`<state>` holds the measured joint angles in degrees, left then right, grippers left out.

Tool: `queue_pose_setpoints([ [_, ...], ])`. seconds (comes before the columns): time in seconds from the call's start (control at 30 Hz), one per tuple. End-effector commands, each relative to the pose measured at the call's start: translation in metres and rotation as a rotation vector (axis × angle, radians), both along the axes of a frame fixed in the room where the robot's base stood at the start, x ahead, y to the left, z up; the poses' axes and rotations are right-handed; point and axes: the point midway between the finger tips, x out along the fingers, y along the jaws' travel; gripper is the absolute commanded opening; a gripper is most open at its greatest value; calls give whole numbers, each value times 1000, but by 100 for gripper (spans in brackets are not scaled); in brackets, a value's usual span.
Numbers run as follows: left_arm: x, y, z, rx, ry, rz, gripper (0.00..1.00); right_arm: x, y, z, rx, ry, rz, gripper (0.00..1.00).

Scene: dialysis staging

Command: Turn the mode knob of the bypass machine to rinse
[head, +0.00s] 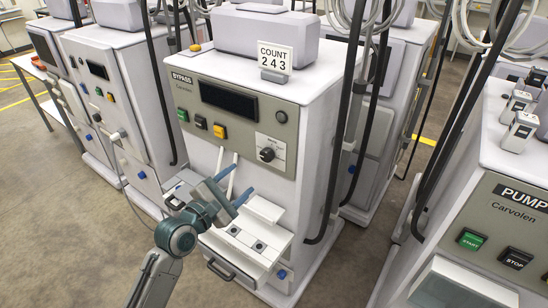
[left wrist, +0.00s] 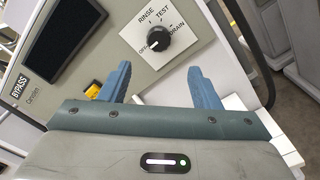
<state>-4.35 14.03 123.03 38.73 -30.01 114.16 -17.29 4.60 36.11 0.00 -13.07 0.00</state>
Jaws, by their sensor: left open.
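The bypass machine (head: 215,150) stands in the middle of the head view, with a "BYPASS" label on its grey-green front panel. Its black mode knob (head: 267,154) sits on a white plate at the panel's right. In the left wrist view the knob (left wrist: 158,40) is ringed by the words OFF, RINSE, TEST and DRAIN. Its pointer seems to be on the OFF side, but this is hard to tell. My left gripper (head: 236,183) is open and empty, below and in front of the knob. Its blue fingers (left wrist: 158,76) are apart and do not touch the knob. My right gripper is not in view.
A dark screen (head: 229,100) and a yellow button (head: 219,131) are on the same panel. A white ledge (head: 245,240) juts out below. A pump machine (head: 490,215) stands at the right, other machines at the left and behind. Hoses hang beside the bypass machine.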

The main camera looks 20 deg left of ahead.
Motion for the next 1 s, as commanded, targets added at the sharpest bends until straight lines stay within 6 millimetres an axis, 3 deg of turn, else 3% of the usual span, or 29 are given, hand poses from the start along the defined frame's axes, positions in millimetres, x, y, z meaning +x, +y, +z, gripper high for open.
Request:
queue_pose_setpoints([
  [0.17,13,-6,6,-21,-5,-3,57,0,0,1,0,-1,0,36],
  [0.6,86,-32,5,-18,-2,-2,57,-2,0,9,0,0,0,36],
  [1.0,100,-37,4,-14,-3,-1,57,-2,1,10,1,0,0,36],
])
